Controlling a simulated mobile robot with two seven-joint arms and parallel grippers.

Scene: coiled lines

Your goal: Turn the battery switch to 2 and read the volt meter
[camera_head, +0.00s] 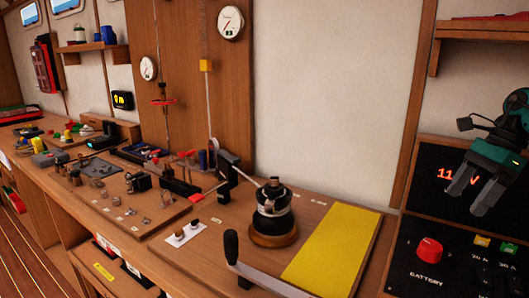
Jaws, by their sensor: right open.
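The battery switch (429,251) is a red knob on a black panel at the lower right, with the word BATTERY under it. Its position marks are too small to read. The volt meter (446,174) shows red digits on a dark display above the switch. It starts with 11, and the rest is partly hidden by my right gripper. My right gripper (468,205) is open and empty, its two grey fingers pointing down in front of the display, above and to the right of the red knob. My left gripper is not in view.
Several small tools and parts lie further left. A wooden shelf (490,30) juts out above the display.

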